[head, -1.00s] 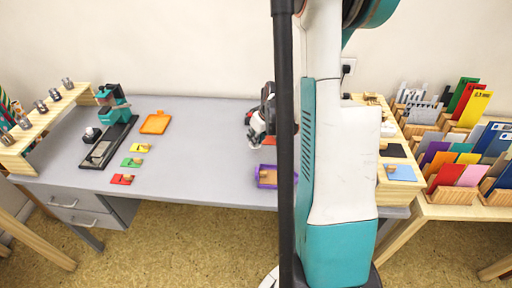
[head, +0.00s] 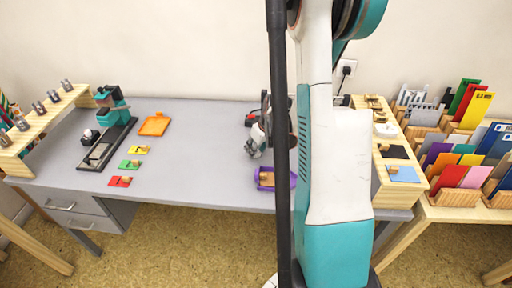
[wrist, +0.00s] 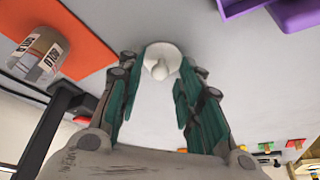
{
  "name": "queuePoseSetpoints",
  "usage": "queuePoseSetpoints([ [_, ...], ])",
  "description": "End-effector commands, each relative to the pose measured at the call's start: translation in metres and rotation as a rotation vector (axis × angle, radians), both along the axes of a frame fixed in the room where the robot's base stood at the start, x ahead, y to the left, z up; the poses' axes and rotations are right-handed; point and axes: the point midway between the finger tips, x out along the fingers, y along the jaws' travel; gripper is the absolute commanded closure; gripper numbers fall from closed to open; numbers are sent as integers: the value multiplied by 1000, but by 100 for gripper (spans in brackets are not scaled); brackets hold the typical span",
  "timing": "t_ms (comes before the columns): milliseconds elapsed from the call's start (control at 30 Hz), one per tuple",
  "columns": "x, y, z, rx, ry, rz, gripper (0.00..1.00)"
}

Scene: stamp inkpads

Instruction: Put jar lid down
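The jar lid (wrist: 160,62) is a small white disc with a round knob. In the wrist view it shows between and just beyond my fingertips, over the grey table top (head: 205,155). My gripper (wrist: 166,60) has its two teal-padded fingers apart, with a gap on both sides of the knob. Whether the lid rests fully on the table is hard to tell. In the head view my gripper (head: 252,150) is low over the table and the lid cannot be made out. A clear jar (wrist: 38,52) with a printed label stands on an orange-red sheet (wrist: 85,42).
A purple tray (head: 258,184) lies near the table's front edge, close to my gripper. Several coloured inkpads and a dark-based stamp press (head: 108,143) are at the left. A wooden shelf (head: 388,186) stands at the right. The table middle is clear.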

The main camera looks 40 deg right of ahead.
Motion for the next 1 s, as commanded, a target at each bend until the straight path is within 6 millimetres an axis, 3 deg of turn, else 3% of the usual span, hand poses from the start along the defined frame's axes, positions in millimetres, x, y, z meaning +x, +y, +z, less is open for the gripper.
queuePoseSetpoints([
  [233, -2, 0, 8, 0, 0, 0, 67],
  [700, -36, 3, 91, 0, 0, -1, 67],
  [1000, -46, 3, 114, 0, 0, 0, 67],
])
